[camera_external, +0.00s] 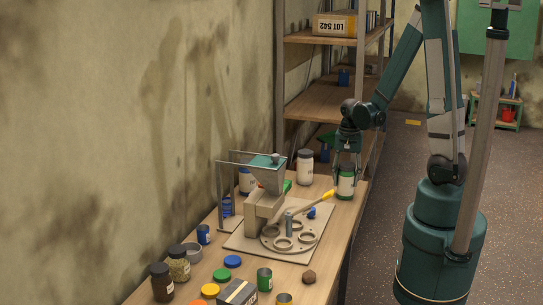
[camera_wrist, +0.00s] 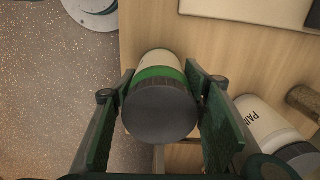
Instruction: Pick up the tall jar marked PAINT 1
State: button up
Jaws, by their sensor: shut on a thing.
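My gripper (camera_external: 347,166) is shut on a jar with a dark lid, a cream body and a green band (camera_external: 346,187), at the right edge of the bench. In the wrist view, the dark green fingers of my gripper (camera_wrist: 161,85) stand on either side of this green-banded jar (camera_wrist: 160,112). No lettering on it can be read. A tall white jar with a dark lid (camera_external: 305,170) stands just to its left. In the wrist view, a white jar (camera_wrist: 262,122) right of my gripper shows letters reading "PAI"; the rest is hidden.
A beige machine with a hopper (camera_external: 266,185) and a round holder with rings stands on a board (camera_external: 240,243) left of my gripper. Several jars, lids and a dark box (camera_external: 238,292) crowd the bench front. A shelf rack (camera_external: 325,98) rises behind. Open floor lies right of the bench.

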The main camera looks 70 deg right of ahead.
aim_at(347, 165)
jog(key=shift+r, duration=0.2)
jog(key=shift+r+p, duration=1.15)
jog(key=shift+r, duration=3.65)
